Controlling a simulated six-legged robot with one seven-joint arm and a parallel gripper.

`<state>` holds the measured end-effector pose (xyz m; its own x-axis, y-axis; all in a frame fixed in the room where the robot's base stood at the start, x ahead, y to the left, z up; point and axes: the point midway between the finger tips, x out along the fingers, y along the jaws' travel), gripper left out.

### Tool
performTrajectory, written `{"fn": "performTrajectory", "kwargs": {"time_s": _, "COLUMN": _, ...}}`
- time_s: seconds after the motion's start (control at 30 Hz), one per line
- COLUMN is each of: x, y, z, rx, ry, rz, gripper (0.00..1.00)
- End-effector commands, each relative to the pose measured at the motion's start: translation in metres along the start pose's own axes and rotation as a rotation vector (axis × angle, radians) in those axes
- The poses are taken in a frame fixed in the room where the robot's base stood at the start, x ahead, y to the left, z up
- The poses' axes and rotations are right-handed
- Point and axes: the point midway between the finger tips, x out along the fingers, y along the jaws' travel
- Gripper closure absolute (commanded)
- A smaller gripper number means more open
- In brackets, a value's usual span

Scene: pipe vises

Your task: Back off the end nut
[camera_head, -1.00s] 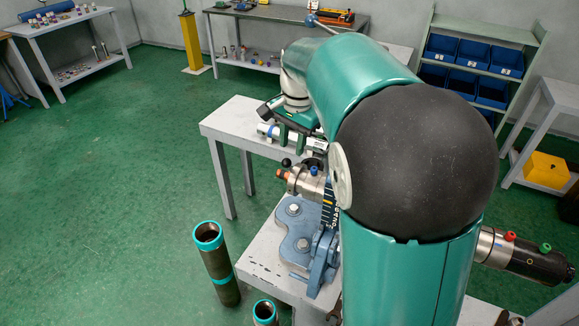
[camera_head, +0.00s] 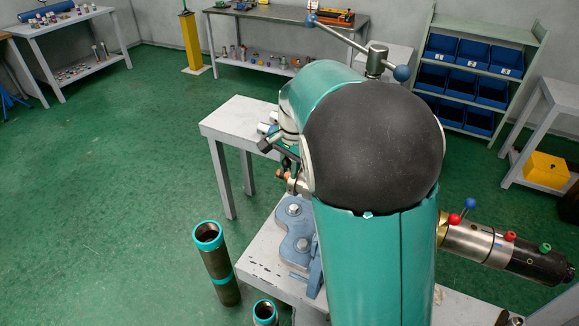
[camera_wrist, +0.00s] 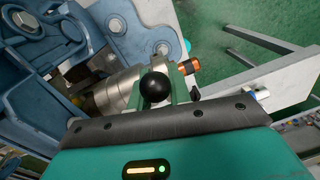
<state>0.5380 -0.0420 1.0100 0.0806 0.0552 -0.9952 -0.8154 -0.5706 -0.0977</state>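A steel cylindrical assembly lies in the vise. Its left end (camera_head: 293,184) is mostly behind my arm in the head view, and its right end (camera_head: 490,245) emerges beyond my arm. In the wrist view the stepped steel body (camera_wrist: 122,86) has an orange-tipped fitting (camera_wrist: 189,66) beside a black ball knob (camera_wrist: 155,87). I cannot make out which part is the end nut. My gripper (camera_wrist: 162,93) is at this end, with green fingers partly visible on both sides of the knob. The knob hides the space between them, so contact is unclear.
The blue vise (camera_head: 297,232) stands on a grey bench (camera_head: 262,262); its castings (camera_wrist: 60,50) fill the wrist view's left. Teal-banded pipes (camera_head: 216,262) stand on the floor. A T-handle (camera_head: 377,60) rises behind my arm. Open green floor lies left.

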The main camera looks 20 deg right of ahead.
Motion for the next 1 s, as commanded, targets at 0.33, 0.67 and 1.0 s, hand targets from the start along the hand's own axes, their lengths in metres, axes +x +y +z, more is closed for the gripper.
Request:
{"fn": "performTrajectory", "kwargs": {"time_s": 0.33, "x": 0.0006, "y": -0.0005, "z": 0.0033, "rx": -0.003, "ry": -0.009, "rz": 0.003, "gripper": 1.00}}
{"fn": "performTrajectory", "kwargs": {"time_s": 0.67, "x": -0.0009, "y": -0.0022, "z": 0.0021, "rx": -0.002, "ry": -0.042, "rz": 0.007, "gripper": 1.00}}
{"fn": "performTrajectory", "kwargs": {"time_s": 1.0, "x": -0.0034, "y": -0.0037, "z": -0.0022, "rx": 0.004, "ry": -0.078, "rz": 0.011, "gripper": 1.00}}
